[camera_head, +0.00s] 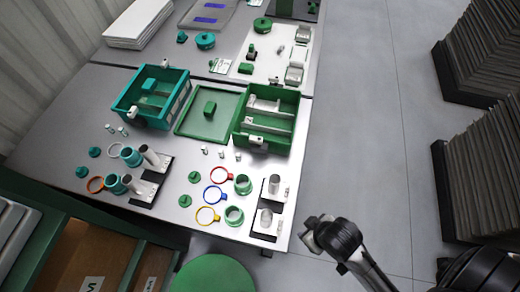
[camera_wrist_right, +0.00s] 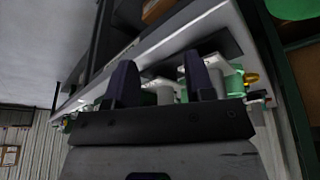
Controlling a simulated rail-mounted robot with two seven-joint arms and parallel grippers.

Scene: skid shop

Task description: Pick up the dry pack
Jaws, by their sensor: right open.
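No object can be singled out with certainty as the dry pack. Small white pieces (camera_head: 221,153) lie on the grey table (camera_head: 60,140) in front of an open green box (camera_head: 242,138). White parts (camera_head: 262,104) sit inside that box. My right gripper (camera_head: 312,233) hangs off the table's right front edge, beside the black stands and apart from them. In the right wrist view its two dark fingers (camera_wrist_right: 161,82) are spread apart, with nothing held between them. Grey and green cylinders (camera_wrist_right: 165,96) show beyond the fingers. My left gripper is in neither view.
An open teal box (camera_head: 122,106) and a flat green tray (camera_head: 190,128) stand beside the green box. Metal cylinders (camera_head: 273,184), green cups (camera_head: 242,185) and coloured rings (camera_head: 212,195) fill the near right table. A green round stool (camera_head: 213,275) stands in front. Floor right is clear up to dark stacks (camera_head: 480,165).

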